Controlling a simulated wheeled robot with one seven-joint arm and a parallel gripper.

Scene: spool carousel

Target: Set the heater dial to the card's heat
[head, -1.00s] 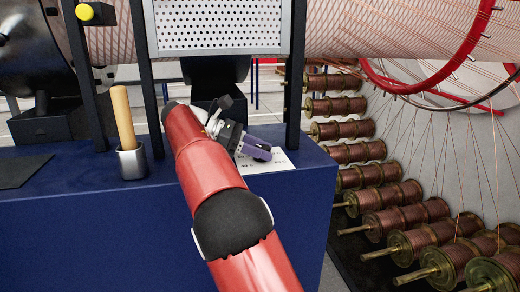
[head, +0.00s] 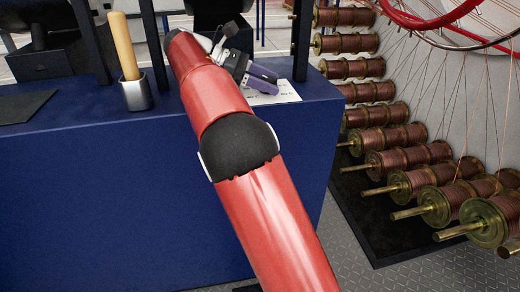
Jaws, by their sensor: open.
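My gripper (head: 261,79) is at the end of my red arm, over the right part of the blue bench top (head: 185,108). Its purple-grey fingers are open and nothing shows between them. A white card (head: 283,93) with small dark print lies flat on the bench behind and beside the fingers. They hide part of the card, and its print is too small to read. Whether the fingers touch the card, I cannot tell. No heater dial can be made out in the head view now.
A metal cup (head: 136,93) with a wooden-handled tool (head: 122,45) stands left on the bench. A dark flat plate (head: 22,106) lies further left. Dark posts rise from the bench. Copper-wound spools (head: 405,158) and a red wheel rim (head: 450,15) fill the right side.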

